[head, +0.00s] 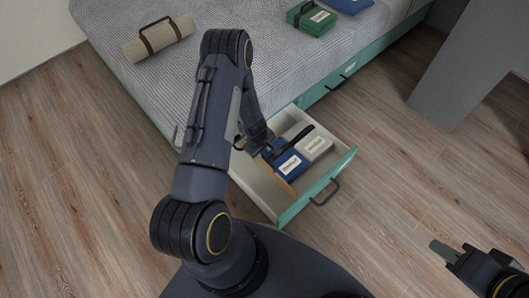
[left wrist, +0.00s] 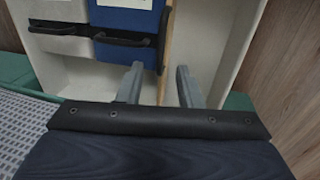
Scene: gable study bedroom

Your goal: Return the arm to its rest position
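My left arm (head: 205,130) rises from the lower left, bends at the top and reaches down to the drawer. My left gripper (left wrist: 160,68) is open, its two grey fingers apart, above the back part of the open drawer (head: 328,190). A wooden divider (left wrist: 168,45) shows beyond and between the fingers; I cannot tell if they touch it. In the head view the fingertips are hard to make out. My right gripper (head: 446,252) is at the lower right above the floor; only one finger shows clearly.
The drawer holds a blue case (head: 290,166) and a light grey case (head: 318,144), both with dark handles. The bed (head: 130,75) carries a beige roll (head: 158,41), a green case (head: 311,20) and a blue one (head: 347,4). Wooden floor (head: 385,190) is clear right of the drawer.

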